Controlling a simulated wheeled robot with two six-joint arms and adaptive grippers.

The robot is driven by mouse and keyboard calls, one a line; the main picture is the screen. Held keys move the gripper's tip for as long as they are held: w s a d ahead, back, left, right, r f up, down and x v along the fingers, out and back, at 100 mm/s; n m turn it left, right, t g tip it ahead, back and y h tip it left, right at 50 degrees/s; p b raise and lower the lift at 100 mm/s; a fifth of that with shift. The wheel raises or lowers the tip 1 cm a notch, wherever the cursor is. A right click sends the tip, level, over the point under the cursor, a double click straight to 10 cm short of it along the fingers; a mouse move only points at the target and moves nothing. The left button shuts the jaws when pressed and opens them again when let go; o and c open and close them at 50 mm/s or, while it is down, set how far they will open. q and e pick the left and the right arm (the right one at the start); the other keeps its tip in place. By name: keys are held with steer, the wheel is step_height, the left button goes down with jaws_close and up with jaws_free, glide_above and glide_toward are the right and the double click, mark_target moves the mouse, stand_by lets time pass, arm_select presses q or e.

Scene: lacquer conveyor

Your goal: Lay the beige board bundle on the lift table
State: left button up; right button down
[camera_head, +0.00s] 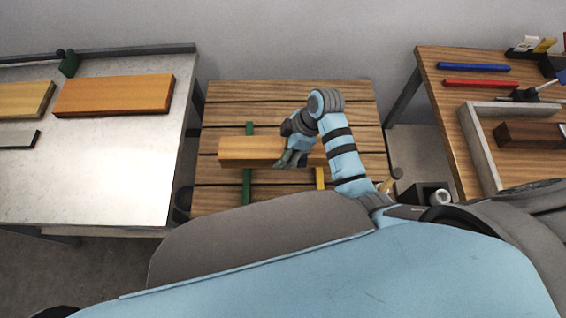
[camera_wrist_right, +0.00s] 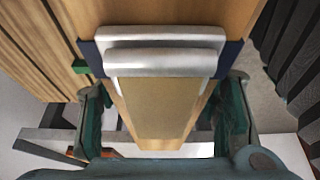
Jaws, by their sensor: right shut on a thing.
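The beige board bundle (camera_head: 250,152) lies lengthwise left to right over the middle of the slatted wooden table (camera_head: 345,100), which may be the lift table. A green strip (camera_head: 248,188) and a yellow strip (camera_head: 320,178) cross the table beneath. I cannot tell whether the bundle touches them. My left gripper is not in view.
A metal table (camera_head: 100,185) at left carries an orange-brown board (camera_head: 113,95), a yellowish board (camera_head: 25,100) and a grey piece (camera_head: 18,138).

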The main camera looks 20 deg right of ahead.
step_height(320, 180, down, 7)
steer(key=shift+w+f+b, duration=0.1)
steer(key=shift+b, duration=0.65)
steer(key=shift+f, duration=0.1)
steer(key=c, duration=0.5)
jaws_free()
steer(key=shift+d+r, duration=0.1)
steer(key=shift+r, duration=0.3)
steer(key=p+v, duration=0.3)
steer(key=v, duration=0.8)
steer(key=shift+d+r, duration=0.1)
steer(key=shift+r, duration=0.2)
